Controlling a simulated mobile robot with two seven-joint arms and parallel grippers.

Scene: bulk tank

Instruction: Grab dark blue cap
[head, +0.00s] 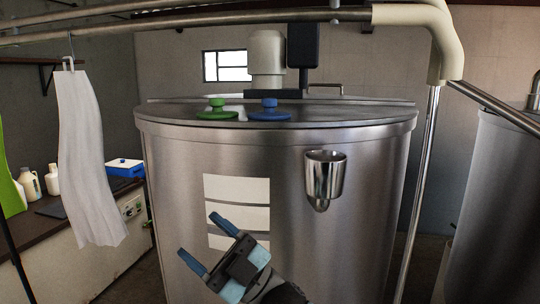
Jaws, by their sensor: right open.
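The dark blue cap (270,112) sits on top of the steel tank lid, near its front edge. It has a wide flat base and a raised knob. A green cap (217,111) of similar shape sits just left of it. My right gripper (208,239) is in front of the tank, low in the view, well below the caps. Its two blue-tipped fingers are apart and nothing shows between them. My left gripper is not in view.
The steel tank (375,190) fills the middle, with a steel cup (325,178) on its front. A pipe (180,20) crosses above. A white cloth (88,150) hangs at left. A counter (45,225) holds bottles and a blue box (125,167).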

